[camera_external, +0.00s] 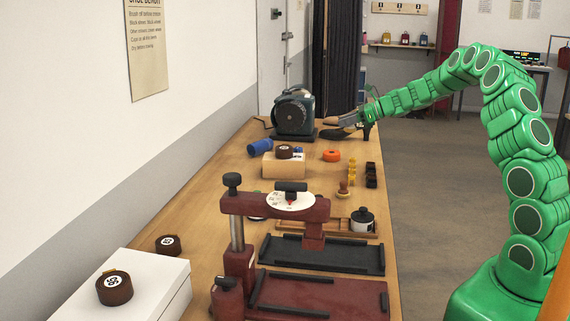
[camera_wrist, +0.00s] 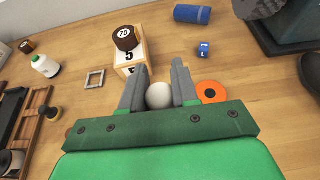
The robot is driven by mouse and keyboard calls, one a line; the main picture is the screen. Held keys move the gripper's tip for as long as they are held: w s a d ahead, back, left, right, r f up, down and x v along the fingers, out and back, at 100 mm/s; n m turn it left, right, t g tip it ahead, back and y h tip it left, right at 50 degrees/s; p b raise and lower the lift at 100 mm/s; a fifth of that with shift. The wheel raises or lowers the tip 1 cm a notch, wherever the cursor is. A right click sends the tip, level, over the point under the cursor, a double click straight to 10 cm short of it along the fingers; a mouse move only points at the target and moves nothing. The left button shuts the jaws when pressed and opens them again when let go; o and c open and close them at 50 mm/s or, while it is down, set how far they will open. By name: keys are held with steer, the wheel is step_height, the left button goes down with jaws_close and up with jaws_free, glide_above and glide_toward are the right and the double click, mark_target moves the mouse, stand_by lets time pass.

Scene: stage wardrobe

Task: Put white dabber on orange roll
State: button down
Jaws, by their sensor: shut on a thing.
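In the wrist view my gripper (camera_wrist: 160,82) is shut on the white dabber (camera_wrist: 159,96); its rounded white top shows between the two grey fingers. The orange roll (camera_wrist: 211,91) is a flat ring with a dark centre. It lies on the table just right of the right finger, partly covered by my gripper's edge. In the external view the orange roll (camera_external: 331,155) lies alone on the table, with nothing on top. My arm reaches over the far part of the table there; the fingers and the dabber are not clear in that view.
A wooden box (camera_wrist: 130,57) bearing a brown tin (camera_wrist: 126,38) stands left of the fingers. A dark machine (camera_external: 295,114) stands at the back; a red press (camera_external: 275,206) stands in front.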

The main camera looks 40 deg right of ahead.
steer(key=w+f, duration=0.2)
steer(key=w, duration=0.1)
steer(key=w+f, duration=0.2)
steer(key=w, duration=0.1)
steer(key=w+d+f, duration=0.1)
steer(key=w+f, duration=0.1)
steer(key=w, duration=0.1)
steer(key=shift+d+f, duration=0.1)
steer(key=shift+f, duration=0.15)
steer(key=shift+w+d+f, duration=0.15)
steer(key=shift+w+f, duration=0.9)
steer(key=shift+f, duration=1.6)
steer(key=c, duration=0.8)
jaws_free()
steer(key=shift+f, duration=0.1)
steer(key=shift+c, duration=0.2)
steer(key=shift+s+d+r, duration=0.15)
steer(key=shift+d+r, duration=0.05)
steer(key=shift+r, duration=0.05)
steer(key=v, duration=1.1)
steer(key=shift+s, duration=0.2)
